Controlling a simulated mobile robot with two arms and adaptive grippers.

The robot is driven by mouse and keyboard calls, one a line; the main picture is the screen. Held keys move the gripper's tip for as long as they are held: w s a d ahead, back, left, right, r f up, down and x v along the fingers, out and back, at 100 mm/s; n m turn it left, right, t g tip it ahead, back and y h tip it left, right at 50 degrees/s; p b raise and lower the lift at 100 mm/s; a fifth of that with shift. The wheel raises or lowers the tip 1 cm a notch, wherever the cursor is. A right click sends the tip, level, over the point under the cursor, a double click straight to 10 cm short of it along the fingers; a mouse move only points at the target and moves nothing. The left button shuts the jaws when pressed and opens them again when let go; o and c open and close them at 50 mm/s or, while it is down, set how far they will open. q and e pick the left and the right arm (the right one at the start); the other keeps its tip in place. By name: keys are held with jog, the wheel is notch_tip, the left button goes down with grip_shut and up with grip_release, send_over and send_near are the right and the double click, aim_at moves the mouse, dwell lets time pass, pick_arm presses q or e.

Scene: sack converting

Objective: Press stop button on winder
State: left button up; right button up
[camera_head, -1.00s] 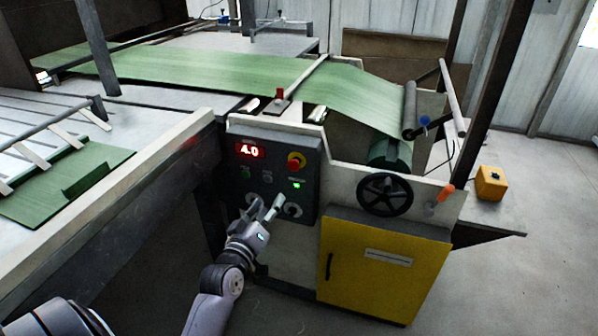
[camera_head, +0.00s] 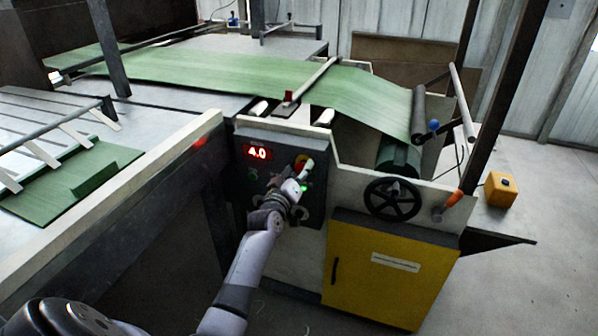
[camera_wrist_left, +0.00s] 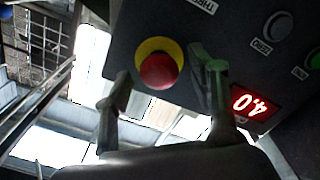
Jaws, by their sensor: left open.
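The winder's control panel (camera_head: 262,138) is dark grey, with a red lit display reading 4.0 (camera_head: 257,153). A red mushroom button on a yellow collar (camera_head: 301,160) is mostly hidden behind my left gripper (camera_head: 293,178) in the head view. In the left wrist view the red button (camera_wrist_left: 160,71) shows clearly between the two open fingers of my left gripper (camera_wrist_left: 161,66). I cannot tell whether the gripper touches it. A grey button (camera_wrist_left: 278,26) and a green button (camera_wrist_left: 315,58) also sit on the panel. My right gripper is not in view.
A black handwheel (camera_head: 392,199) and an orange-handled lever (camera_head: 453,199) are right of the panel. A yellow cabinet (camera_head: 385,275) is below. Green web (camera_head: 230,80) runs over the machine to a roll. A yellow box (camera_head: 501,189) stands at the right.

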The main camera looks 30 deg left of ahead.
pick_arm(q)
jog(key=shift+w, duration=0.2)
jog(key=shift+c, duration=0.4)
grip_shut()
